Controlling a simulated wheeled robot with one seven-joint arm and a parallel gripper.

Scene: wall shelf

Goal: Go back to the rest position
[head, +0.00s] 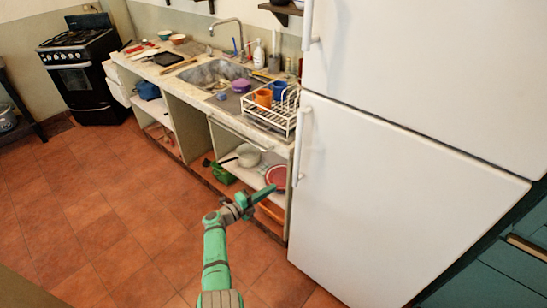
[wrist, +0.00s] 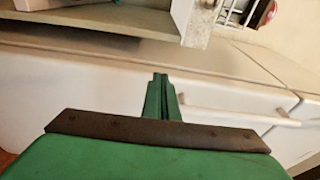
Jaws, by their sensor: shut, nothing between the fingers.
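My gripper (head: 262,195) is at the end of my green arm in the head view, in front of the open shelves under the counter. Its fingers are shut with nothing between them, and they point up and to the right. In the wrist view the closed green fingers (wrist: 161,85) point toward the white fridge door and its handle (wrist: 240,115). I cannot tell how far the fingertips are from the fridge.
The white fridge (head: 385,190) stands close on the right. The counter (head: 200,75) holds a sink and a white dish rack (head: 272,112). Shelves below hold a pot (head: 248,155) and a red plate (head: 276,176). A black stove (head: 85,75) stands far left. Open tiled floor (head: 100,210) lies left.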

